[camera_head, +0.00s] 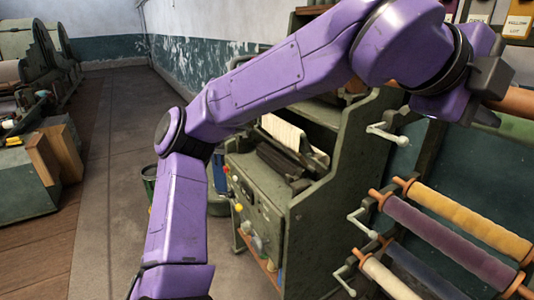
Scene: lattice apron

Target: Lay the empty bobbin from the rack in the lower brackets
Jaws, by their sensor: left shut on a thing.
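My left gripper (488,96) is at the upper right, shut on a bare wooden bobbin (517,103). The bobbin's right end runs out of the picture, and a short piece shows left of the wrist. The rack at the lower right holds a yellow bobbin (465,221), a purple bobbin (445,240) and a cream bobbin (388,278). White brackets stick out along its left side: an upper one (388,134) without a bobbin on it, a middle one (361,226) and a low one (346,283). The held bobbin is above the rack. My right gripper is out of view.
A green machine (318,215) with knobs stands left of the rack, partly behind my left arm. A dark bin (149,180) stands on the floor. Labelled boxes (518,25) are at the top right. More machinery (30,65) is far left. The floor between is clear.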

